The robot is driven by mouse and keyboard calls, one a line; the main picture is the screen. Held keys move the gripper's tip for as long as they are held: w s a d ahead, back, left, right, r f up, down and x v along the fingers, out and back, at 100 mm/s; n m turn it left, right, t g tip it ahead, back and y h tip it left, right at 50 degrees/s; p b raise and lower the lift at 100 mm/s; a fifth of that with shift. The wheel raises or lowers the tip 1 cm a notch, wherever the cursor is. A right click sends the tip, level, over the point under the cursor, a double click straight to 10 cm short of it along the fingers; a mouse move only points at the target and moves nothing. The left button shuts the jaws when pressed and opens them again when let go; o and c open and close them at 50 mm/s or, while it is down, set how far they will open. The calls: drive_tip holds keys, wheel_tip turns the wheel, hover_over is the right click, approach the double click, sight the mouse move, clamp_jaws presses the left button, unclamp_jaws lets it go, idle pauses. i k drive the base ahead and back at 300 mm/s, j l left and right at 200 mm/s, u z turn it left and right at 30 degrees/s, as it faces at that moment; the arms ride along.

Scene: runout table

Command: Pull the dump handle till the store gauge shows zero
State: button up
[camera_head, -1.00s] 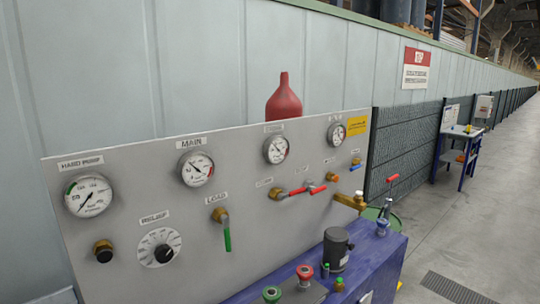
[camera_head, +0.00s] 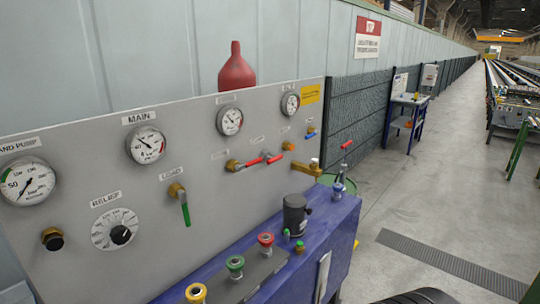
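A grey panel (camera_head: 150,240) carries several round gauges. The third gauge (camera_head: 230,120), below the red bottle, has a label too small to read surely; it may be the store gauge. Its needle is off to one side, value unreadable. Below it are two valves with red handles, a left one (camera_head: 247,163) and a right one (camera_head: 273,158); their labels are unreadable, so I cannot tell which is the dump handle. A separate red-tipped lever (camera_head: 346,146) stands past the panel's right end. My gripper is not in view.
The main gauge (camera_head: 147,145), a green load handle (camera_head: 186,212) and a relief dial (camera_head: 116,229) are at the left. A blue bench (camera_head: 330,225) with colored knobs and a dark cylinder (camera_head: 296,214) juts out in front.

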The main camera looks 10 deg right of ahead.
sight(272, 160)
drive_tip(key=i+l+u, duration=0.1)
drive_tip(key=u, duration=0.25)
drive_tip(key=l+u, duration=0.1)
drive_tip(key=u, duration=0.25)
drive_tip(key=i+l+u, duration=0.15)
drive_tip(key=u, duration=0.25)
drive_tip(key=i+l+u, duration=0.2)
drive_tip(key=l, duration=0.75)
drive_tip(key=i+l+u, duration=0.2)
drive_tip(key=l, duration=0.75)
drive_tip(key=l+u, duration=0.25)
drive_tip(key=l, duration=0.7)
